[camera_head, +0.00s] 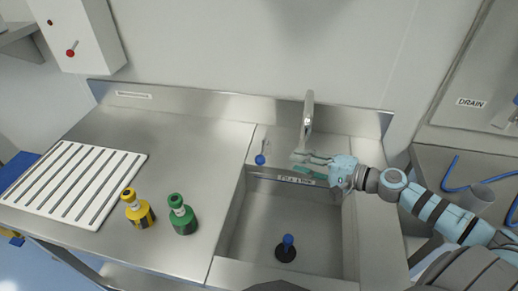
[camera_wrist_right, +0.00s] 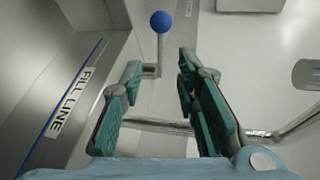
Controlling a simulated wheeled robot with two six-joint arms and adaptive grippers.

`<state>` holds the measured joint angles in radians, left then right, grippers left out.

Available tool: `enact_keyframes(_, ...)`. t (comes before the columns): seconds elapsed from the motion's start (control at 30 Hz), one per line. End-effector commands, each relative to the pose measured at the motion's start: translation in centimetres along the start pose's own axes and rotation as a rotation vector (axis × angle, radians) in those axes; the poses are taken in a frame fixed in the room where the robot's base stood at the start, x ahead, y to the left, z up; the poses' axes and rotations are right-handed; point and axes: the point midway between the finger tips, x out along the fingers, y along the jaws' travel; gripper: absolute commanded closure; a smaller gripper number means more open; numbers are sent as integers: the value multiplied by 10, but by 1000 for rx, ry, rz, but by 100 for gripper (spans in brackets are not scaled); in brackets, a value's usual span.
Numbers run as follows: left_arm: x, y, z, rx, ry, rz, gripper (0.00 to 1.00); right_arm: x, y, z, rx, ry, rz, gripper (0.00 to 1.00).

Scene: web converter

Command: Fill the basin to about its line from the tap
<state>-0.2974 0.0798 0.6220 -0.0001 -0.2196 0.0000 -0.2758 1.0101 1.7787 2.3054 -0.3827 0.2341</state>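The steel basin (camera_head: 254,215) shows no visible water. A black plug with a blue knob (camera_head: 287,247) is on its floor; I cannot tell whether it closes the drain. The FILL LINE label (camera_head: 296,180) is on the back wall, with a blue line beside it in the wrist view (camera_wrist_right: 72,103). The tap (camera_head: 308,112) stands behind the basin, with a blue-ball lever (camera_head: 260,159) to its left. My right gripper (camera_head: 296,165) is open and empty above the basin's back edge, and the blue ball (camera_wrist_right: 161,22) lies beyond its fingertips (camera_wrist_right: 158,72). My left gripper is not in view.
Yellow (camera_head: 138,208) and green (camera_head: 182,214) bottles stand on the counter left of the basin. A white slotted rack (camera_head: 75,182) lies further left. A wall box with a red-knobbed lever (camera_head: 72,48) is at top left. A DRAIN sign (camera_head: 470,102) is at right.

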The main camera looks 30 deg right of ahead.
Motion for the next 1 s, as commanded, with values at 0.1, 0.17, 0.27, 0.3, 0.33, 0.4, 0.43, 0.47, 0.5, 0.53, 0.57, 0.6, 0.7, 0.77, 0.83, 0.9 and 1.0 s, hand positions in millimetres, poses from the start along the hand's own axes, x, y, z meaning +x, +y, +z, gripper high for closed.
enact_keyframes(0.1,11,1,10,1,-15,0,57,22,1,-3,3,8,-5,71)
enact_keyframes(0.17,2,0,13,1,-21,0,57,40,-5,-3,8,6,-13,71)
enact_keyframes(0.27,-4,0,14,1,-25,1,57,70,-4,-3,11,5,-8,71)
enact_keyframes(0.3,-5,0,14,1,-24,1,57,80,-4,-2,11,3,-5,71)
enact_keyframes(0.33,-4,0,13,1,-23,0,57,87,-3,-3,10,4,-4,71)
enact_keyframes(0.4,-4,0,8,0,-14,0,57,102,-2,-3,8,4,-2,71)
enact_keyframes(0.43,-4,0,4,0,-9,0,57,107,-2,-2,9,3,-1,71)
enact_keyframes(0.47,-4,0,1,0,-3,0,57,112,-1,-3,8,4,-1,71)
enact_keyframes(0.5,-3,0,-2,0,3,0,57,118,0,-3,8,5,0,71)
enact_keyframes(0.53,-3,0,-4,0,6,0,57,122,0,-3,7,4,0,71)
enact_keyframes(0.57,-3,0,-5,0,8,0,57,125,0,-4,6,5,2,71)
enact_keyframes(0.6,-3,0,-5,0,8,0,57,128,0,-3,5,4,1,71)
enact_keyframes(0.7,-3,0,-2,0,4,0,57,134,1,-3,5,3,3,71)
enact_keyframes(0.77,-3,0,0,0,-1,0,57,135,1,-3,4,3,4,71)
enact_keyframes(0.83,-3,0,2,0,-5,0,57,135,1,-3,3,3,4,71)
enact_keyframes(0.9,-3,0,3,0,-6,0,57,135,1,-3,3,3,4,71)
enact_keyframes(1.0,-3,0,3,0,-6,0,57,134,1,-3,3,4,4,79)
